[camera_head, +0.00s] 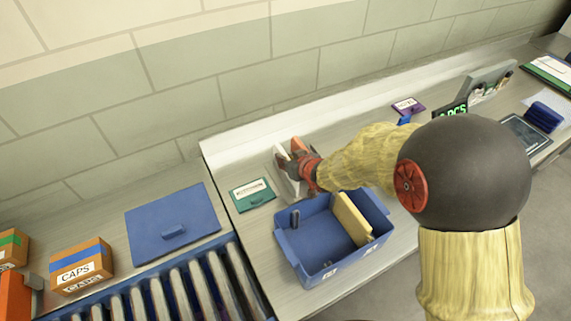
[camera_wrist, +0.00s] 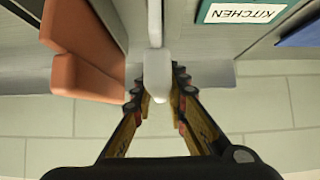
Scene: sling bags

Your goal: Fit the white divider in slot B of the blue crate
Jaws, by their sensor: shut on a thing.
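The white divider (camera_head: 286,181) stands on edge on the bench, behind the blue crate (camera_head: 298,257). My gripper (camera_head: 306,166) is at the divider. In the wrist view my gripper's fingers (camera_wrist: 158,88) are closed on both sides of the white divider (camera_wrist: 156,62). The crate is open at the top, with a cream divider (camera_head: 352,220) upright in its right part. Its left part is empty, with a small grey guide (camera_head: 295,219) on the back wall. Small labels on the crate's front are too small to read, so I cannot tell which slot is B.
An orange piece (camera_wrist: 82,60) stands beside the white divider. A green-edged KITCHEN card (camera_wrist: 240,13) and a blue lid (camera_head: 173,224) lie to the left in the head view. A roller conveyor (camera_head: 170,300) and CAPS box (camera_head: 80,262) are left. The wall is close behind.

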